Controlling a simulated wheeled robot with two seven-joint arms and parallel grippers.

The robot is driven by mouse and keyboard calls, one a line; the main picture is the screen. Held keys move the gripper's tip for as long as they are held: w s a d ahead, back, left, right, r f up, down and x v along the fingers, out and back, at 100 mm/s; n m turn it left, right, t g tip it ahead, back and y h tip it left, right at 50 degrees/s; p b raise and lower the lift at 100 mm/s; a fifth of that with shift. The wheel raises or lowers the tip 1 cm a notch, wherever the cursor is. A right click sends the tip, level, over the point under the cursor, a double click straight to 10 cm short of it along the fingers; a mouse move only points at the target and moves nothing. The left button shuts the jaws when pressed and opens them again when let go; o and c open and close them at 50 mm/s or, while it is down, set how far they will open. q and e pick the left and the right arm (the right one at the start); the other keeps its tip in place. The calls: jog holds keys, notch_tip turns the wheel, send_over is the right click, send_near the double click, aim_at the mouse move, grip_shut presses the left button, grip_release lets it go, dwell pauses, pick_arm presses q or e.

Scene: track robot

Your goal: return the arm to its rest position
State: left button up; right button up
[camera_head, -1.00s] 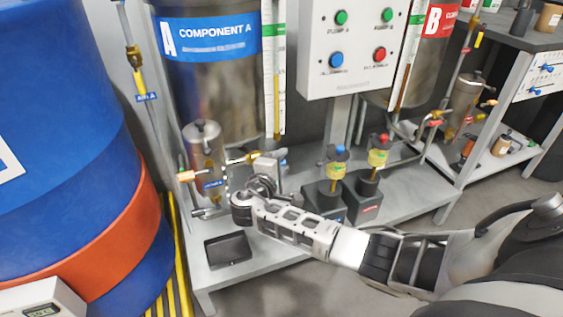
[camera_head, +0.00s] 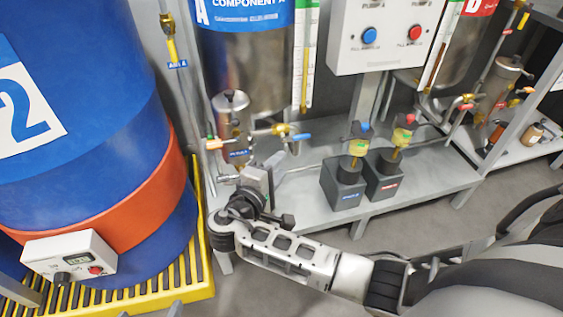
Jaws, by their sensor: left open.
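My right arm reaches in from the right, a pale segmented link with dark joints. Its gripper (camera_head: 262,182) is at the front left end of the grey bench, close before the small steel cylinder (camera_head: 232,115) and its piping. I cannot make out its jaws or whether it touches the pipes. At the bottom edge on the left, two small grey tips of my left gripper (camera_head: 150,311) show, spread apart and empty; the rest of it is cut off.
A blue and red drum (camera_head: 95,120) stands on a yellow grated pallet (camera_head: 206,265) at left, with a white display box (camera_head: 70,256) in front. The bench (camera_head: 425,180) carries two dark pump blocks (camera_head: 343,184). A control panel (camera_head: 385,45) hangs above. Floor before the bench is open.

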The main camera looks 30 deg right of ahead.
pick_arm(q)
jog(key=shift+s+f, duration=0.2)
jog(key=shift+f, duration=0.05)
